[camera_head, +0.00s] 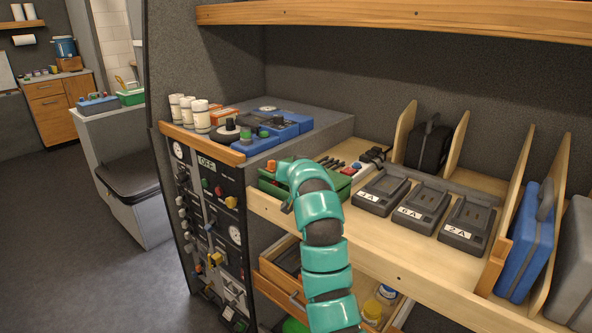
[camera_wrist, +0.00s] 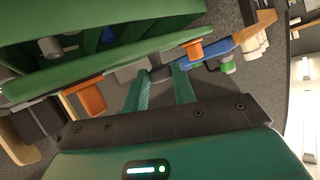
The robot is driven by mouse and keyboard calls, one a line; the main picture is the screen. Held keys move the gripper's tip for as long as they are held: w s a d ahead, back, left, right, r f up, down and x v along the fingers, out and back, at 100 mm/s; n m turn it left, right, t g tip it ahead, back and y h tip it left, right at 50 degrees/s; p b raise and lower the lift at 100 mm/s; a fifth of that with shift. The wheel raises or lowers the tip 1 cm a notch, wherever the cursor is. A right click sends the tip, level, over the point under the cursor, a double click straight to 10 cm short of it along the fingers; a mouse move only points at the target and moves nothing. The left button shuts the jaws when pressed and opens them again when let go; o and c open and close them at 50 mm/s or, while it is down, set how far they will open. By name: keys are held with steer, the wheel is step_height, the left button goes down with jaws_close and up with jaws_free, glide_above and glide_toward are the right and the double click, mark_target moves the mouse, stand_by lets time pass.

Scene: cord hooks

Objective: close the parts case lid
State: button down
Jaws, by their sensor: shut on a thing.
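The green parts case (camera_head: 343,188) stands on the wooden shelf in the head view, partly hidden behind my arm. In the wrist view the case (camera_wrist: 95,62) fills the upper left as two green panels, with grey and dark small parts between them, so it stands open.
Three numbered chargers (camera_head: 426,206) sit on the shelf right of the case. A blue case (camera_head: 524,240) stands between wooden dividers further right. Left are a blue device (camera_head: 283,126) and a control panel (camera_head: 212,220). Drawers (camera_head: 283,268) stand open below the shelf.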

steer(key=shift+s+a+f+n+t+b, duration=0.15)
steer(key=shift+f+n+t+b, duration=0.1)
steer(key=shift+f, duration=0.25)
steer(key=shift+s+a+f+n+t+b, duration=0.15)
steer(key=shift+f+t, duration=0.1)
steer(key=shift+f, duration=0.2)
steer(key=shift+w, duration=0.1)
steer(key=c, duration=1.4)
jaws_free()
steer(key=shift+f, duration=0.1)
steer(key=p+v, duration=0.1)
steer(key=v, duration=1.6)
steer(key=shift+a, duration=0.2)
